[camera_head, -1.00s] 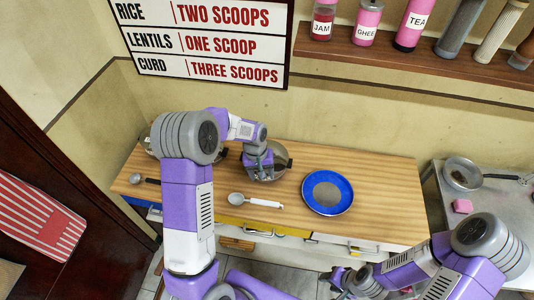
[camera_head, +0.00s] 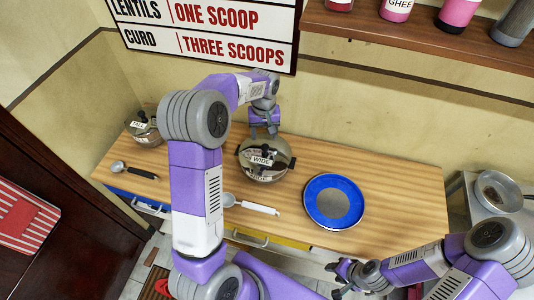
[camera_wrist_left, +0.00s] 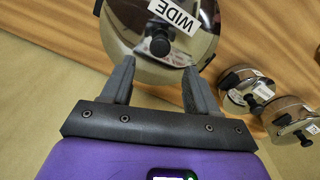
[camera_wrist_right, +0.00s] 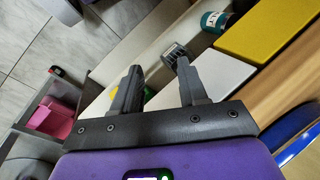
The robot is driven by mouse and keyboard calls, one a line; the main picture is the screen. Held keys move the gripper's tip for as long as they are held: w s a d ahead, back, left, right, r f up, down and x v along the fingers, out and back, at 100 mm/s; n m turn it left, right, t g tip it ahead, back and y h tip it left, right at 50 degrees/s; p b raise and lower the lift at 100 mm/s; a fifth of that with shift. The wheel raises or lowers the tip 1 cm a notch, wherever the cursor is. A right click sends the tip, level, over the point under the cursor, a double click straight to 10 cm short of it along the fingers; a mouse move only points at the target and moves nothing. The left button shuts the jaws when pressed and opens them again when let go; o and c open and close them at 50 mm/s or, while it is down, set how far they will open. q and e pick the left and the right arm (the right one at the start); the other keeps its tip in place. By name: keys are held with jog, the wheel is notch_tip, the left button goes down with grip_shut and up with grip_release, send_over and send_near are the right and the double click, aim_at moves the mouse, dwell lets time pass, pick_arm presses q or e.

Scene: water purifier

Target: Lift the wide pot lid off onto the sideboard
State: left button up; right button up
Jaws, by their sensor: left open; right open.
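The wide pot (camera_head: 262,172) stands on the wooden sideboard (camera_head: 400,202). Its shiny lid, marked WIDE, sits on top with a dark knob; the lid (camera_wrist_left: 205,45) and knob (camera_wrist_left: 160,42) also show in the left wrist view. My left gripper (camera_head: 265,130) is open and empty at the pot's back edge. In the left wrist view its fingertips (camera_wrist_left: 158,68) lie over the lid's near part, with the knob just beyond them. My right gripper (camera_head: 343,280) is open and empty, low in front of the sideboard.
A smaller pot (camera_head: 146,128) stands at the back left. A blue-rimmed plate (camera_head: 356,212) lies right of the wide pot. A white-handled ladle (camera_head: 262,209) and a dark-handled one (camera_head: 140,172) lie towards the front. A pan (camera_head: 497,190) is on the right table.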

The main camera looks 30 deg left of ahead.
aim_at(265, 146)
pick_arm(q)
jog(key=shift+s+f, duration=0.2)
jog(key=shift+f, duration=0.35)
jog(key=f, duration=0.3)
jog(key=f+b, duration=0.1)
jog(key=f, duration=0.1)
jog(key=shift+s+d+f, duration=0.1)
jog(key=shift+d+f, duration=0.05)
jog(key=shift+d, duration=0.1)
grip_shut()
